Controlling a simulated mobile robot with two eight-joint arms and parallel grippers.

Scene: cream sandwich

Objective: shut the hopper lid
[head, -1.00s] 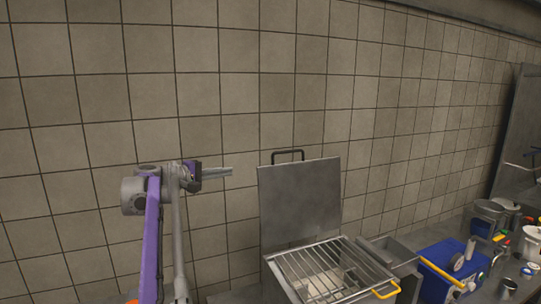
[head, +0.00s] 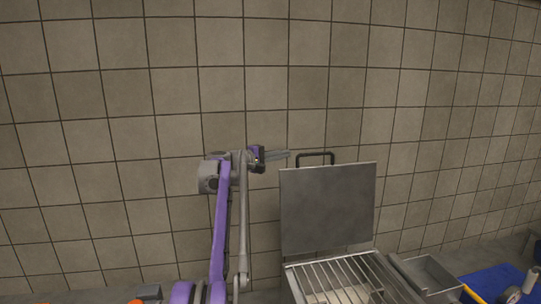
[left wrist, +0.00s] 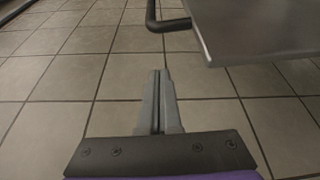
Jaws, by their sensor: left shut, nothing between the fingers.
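The hopper lid (head: 328,209) is a flat grey metal plate standing upright, open, at the back of the hopper. A dark bar handle (head: 315,155) sticks up from its top edge. The hopper (head: 345,283) below has a metal grate over its mouth. My left gripper (head: 286,155) is shut and empty, just left of the handle and near its height, apart from it. In the left wrist view the shut fingers (left wrist: 158,80) point toward the tiled wall. The handle (left wrist: 170,24) and the lid's edge (left wrist: 245,40) show ahead and to the right. My right gripper is not in view.
A tiled wall (head: 120,120) stands behind everything. The space above the grate, in front of the lid, is clear.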

